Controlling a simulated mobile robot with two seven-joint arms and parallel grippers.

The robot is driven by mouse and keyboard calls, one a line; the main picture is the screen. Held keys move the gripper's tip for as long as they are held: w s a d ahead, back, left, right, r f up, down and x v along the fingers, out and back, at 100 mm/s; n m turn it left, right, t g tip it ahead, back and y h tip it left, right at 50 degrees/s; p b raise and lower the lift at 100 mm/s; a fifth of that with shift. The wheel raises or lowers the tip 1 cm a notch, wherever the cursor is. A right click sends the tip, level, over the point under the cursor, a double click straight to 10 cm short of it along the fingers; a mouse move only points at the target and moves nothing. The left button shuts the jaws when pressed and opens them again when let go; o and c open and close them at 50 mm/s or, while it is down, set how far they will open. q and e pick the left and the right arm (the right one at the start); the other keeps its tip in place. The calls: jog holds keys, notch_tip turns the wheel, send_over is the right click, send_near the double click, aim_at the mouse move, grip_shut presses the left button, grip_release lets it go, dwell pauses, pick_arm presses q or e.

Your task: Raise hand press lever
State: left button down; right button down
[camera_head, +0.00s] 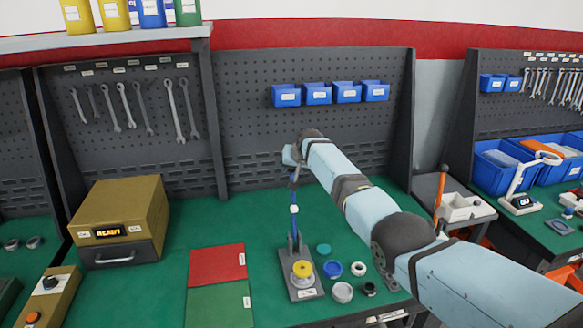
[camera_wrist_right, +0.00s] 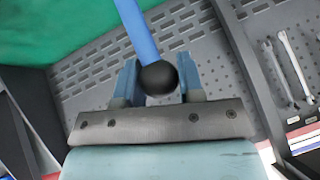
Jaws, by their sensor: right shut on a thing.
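My left gripper is not in view.
Several small round parts (camera_head: 342,291) lie right of the press. A red and green mat (camera_head: 216,266) lies to its left, beside a yellow box reading READY (camera_head: 120,215). Blue bins (camera_head: 332,94) hang on the pegboard behind. My right arm crosses the right side.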

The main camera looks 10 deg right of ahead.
jog(key=shift+f, duration=0.2)
jog(key=c, duration=1)
grip_release()
jog(key=shift+c, duration=0.2)
jog(key=shift+o, duration=1.4)
jog(key=shift+w+f, duration=0.1)
jog(key=shift+v, duration=0.8)
jog(key=v, duration=1.2)
